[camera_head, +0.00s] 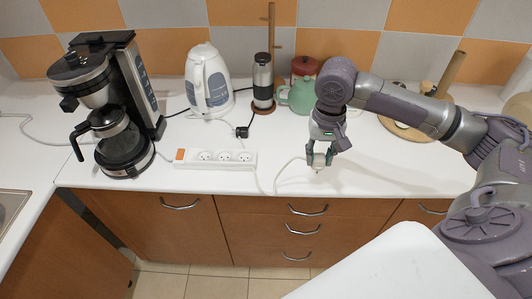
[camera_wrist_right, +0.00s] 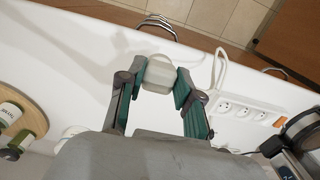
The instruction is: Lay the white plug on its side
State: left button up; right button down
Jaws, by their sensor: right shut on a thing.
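The white plug (camera_head: 318,163) is held between the fingertips of my right gripper (camera_head: 320,155), over the front part of the white counter. In the right wrist view the plug (camera_wrist_right: 159,76) sits between the two green-padded fingers, and the gripper (camera_wrist_right: 158,80) is shut on it. A white cord (camera_head: 284,170) runs from beside the plug to the left, towards the counter's front edge. I cannot tell whether the plug touches the counter. My left gripper is not in view.
A white power strip (camera_head: 215,158) lies left of the gripper, with a black plug (camera_head: 242,131) behind it. A coffee maker (camera_head: 115,110), white kettle (camera_head: 208,80), grinder (camera_head: 262,80) and green teapot (camera_head: 300,97) stand farther left and back. Bare counter (camera_head: 375,170) lies right of the gripper.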

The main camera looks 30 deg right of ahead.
jog(key=w+a+f, duration=0.1)
jog(key=w+f, duration=0.1)
jog(key=w, duration=0.1)
jog(key=w+a+f+p, duration=0.1)
jog(key=w+f, duration=0.1)
jog(key=w, duration=0.2)
jog(key=w+a+f+p, duration=0.1)
jog(key=w+f, duration=0.1)
jog(key=w, duration=0.2)
jog(key=shift+w+a+f, duration=0.1)
jog(key=shift+f, duration=0.15)
jog(key=shift+w+f+p, duration=0.1)
jog(key=shift+f+p, duration=0.05)
jog(key=shift+p, duration=0.15)
notch_tip(320, 180, down, 3)
jog(key=shift+f+p, duration=0.1)
jog(key=shift+p, duration=0.45)
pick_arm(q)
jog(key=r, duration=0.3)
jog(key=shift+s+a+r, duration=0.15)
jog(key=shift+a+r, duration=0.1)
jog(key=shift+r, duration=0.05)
pick_arm(e)
jog(key=shift+f, duration=0.4)
jog(key=c, duration=0.8)
grip_release()
jog(key=shift+f, duration=0.1)
